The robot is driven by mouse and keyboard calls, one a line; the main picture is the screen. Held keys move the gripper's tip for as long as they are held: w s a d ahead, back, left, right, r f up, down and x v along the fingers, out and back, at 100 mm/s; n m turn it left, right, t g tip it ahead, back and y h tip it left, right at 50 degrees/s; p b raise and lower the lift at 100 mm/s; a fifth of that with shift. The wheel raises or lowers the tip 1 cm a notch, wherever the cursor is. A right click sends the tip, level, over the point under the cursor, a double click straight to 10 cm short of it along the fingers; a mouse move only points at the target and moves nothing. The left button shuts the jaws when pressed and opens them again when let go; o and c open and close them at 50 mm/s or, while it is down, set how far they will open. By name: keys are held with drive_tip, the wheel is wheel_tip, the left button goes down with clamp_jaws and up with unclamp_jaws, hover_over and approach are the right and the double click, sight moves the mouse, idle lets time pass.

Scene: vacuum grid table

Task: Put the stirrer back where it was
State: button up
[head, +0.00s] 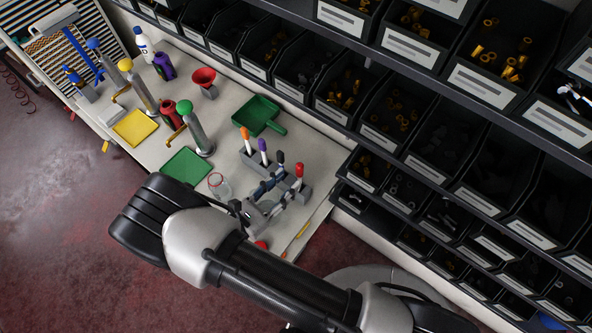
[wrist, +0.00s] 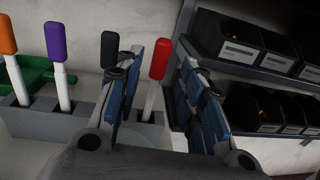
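The stirrer with the red handle (head: 299,170) stands upright in a slot of the grey rack (head: 247,158). In the wrist view its red handle (wrist: 159,60) shows in the gap between my fingers, nearer the left one; I cannot tell whether it is within their reach. My gripper (head: 270,187) is open, its two blue-padded fingers apart and holding nothing visible. Beside it in the same rack stand stirrers with black (wrist: 109,46), purple (wrist: 55,42) and orange (wrist: 8,34) handles. The rack's lower right part is hidden behind my fingers.
A clear glass (head: 219,186) stands left of my gripper, near a green mat (head: 186,166). A green dustpan-like tray (head: 258,115) lies behind the rack. Shelves of black bins (head: 385,185) rise close to the right. A metal dispenser (head: 196,132) stands further left.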

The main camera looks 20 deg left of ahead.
drive_tip(key=v, duration=0.5)
drive_tip(key=shift+s+a, duration=0.1)
drive_tip(key=shift+s, duration=0.05)
drive_tip(key=w+d+r+m+g+h, duration=0.1)
drive_tip(key=w+d+r+m+g, duration=0.2)
drive_tip(key=d+r+m+g, duration=0.45)
drive_tip(key=w+d+r+m+g+h, duration=0.1)
drive_tip(key=w+d+r+m+g, duration=0.2)
drive_tip(key=d+r+m+g, duration=0.45)
drive_tip(key=s+d+r+m+t+y, duration=0.4)
drive_tip(key=s+d+r+m+y, duration=0.6)
drive_tip(key=d+r+m, duration=0.4)
drive_tip(key=shift+d+r+m, duration=0.15)
drive_tip(key=shift+r+m, duration=0.55)
drive_tip(key=shift+r, duration=0.05)
